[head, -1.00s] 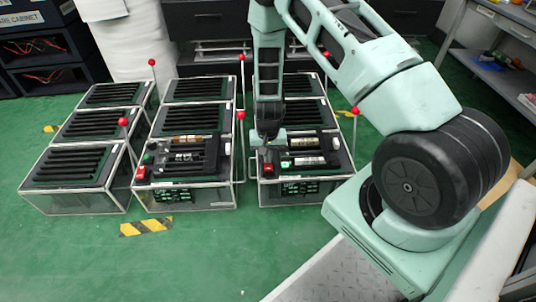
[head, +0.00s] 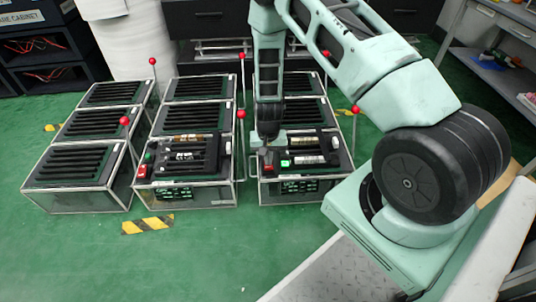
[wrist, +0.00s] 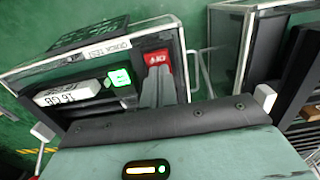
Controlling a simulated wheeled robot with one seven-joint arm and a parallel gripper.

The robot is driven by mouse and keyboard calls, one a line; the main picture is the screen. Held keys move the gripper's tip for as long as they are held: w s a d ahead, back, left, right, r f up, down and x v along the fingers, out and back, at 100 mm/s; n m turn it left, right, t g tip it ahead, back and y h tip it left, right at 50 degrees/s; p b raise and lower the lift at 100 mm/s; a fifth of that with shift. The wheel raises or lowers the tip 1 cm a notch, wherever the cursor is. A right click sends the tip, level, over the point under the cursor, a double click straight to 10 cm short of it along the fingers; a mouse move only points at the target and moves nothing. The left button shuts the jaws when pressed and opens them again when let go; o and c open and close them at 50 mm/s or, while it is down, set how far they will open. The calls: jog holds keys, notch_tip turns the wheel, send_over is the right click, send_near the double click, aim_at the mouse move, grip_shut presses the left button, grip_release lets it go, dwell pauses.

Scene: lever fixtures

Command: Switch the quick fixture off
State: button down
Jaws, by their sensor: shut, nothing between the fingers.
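The quick fixture, labelled "QUICK TEST" (wrist: 103,50), is the front box of the right-hand column (head: 300,188) in the head view. Its red switch (wrist: 158,61) shows at the front left corner in the head view (head: 268,169), partly covered. A square green button (wrist: 119,77) beside it is lit; it also shows in the head view (head: 285,163). My gripper (wrist: 157,80) is shut and empty, its fingertips right at the red switch's edge. I cannot tell whether they touch it. The gripper also shows in the head view (head: 268,147), over the box's front left part.
A similar box (head: 183,195) with red and green controls stands to the left, close beside the quick fixture. Red-knobbed levers (head: 241,114) rise between the columns, near my arm. The green floor (head: 210,255) in front is clear.

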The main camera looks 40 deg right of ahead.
jog(key=shift+s+a+r, duration=0.1)
jog(key=shift+s, duration=0.05)
jog(key=shift+r+p, duration=0.55)
jog(key=shift+p, duration=0.05)
notch_tip(320, 180, up, 12)
jog(key=w+d+p, duration=0.1)
jog(key=w+p, duration=0.1)
jog(key=p, duration=0.5)
jog(key=shift+w+d+r, duration=0.25)
jog(key=shift+w+d, duration=0.1)
jog(key=shift+d, duration=0.05)
